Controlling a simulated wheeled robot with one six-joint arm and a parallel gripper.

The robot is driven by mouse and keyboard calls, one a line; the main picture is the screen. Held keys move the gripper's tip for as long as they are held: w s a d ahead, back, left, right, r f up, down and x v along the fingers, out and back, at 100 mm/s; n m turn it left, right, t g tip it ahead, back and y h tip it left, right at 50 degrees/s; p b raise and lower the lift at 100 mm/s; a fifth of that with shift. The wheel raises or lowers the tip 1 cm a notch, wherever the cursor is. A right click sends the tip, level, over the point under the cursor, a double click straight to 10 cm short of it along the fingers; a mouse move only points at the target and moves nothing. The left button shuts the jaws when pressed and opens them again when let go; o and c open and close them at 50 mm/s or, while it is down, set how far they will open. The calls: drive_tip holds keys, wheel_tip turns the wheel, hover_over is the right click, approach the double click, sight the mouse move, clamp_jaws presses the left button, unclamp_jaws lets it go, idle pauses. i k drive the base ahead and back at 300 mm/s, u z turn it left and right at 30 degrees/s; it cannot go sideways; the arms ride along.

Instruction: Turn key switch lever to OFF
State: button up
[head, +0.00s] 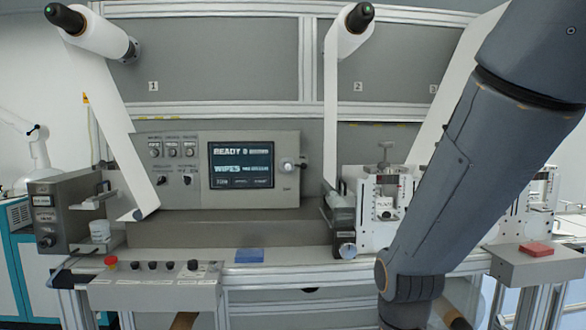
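The grey control panel (246,143) stands at the back of the machine, left of centre. A pale round knob (286,167) with a short piece sticking out to the right sits at the panel's right side. The labels are too small to read, so I cannot tell which of these is the key switch or its setting. My gripper is not in view; my arm comes down from the upper right and leaves the frame at the bottom.
The panel's screen (241,165) reads READY and WIPES. A front button box (155,290) has a red knob (111,262) and several black ones. White web rolls (97,34) hang above. A white roller unit (385,205) stands right of the panel. A blue block (249,255) lies in front.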

sight(303, 166)
drive_tip(key=k, duration=0.65)
drive_tip(key=u, duration=0.3)
drive_tip(key=i, duration=1.45)
drive_tip(key=z, duration=0.3)
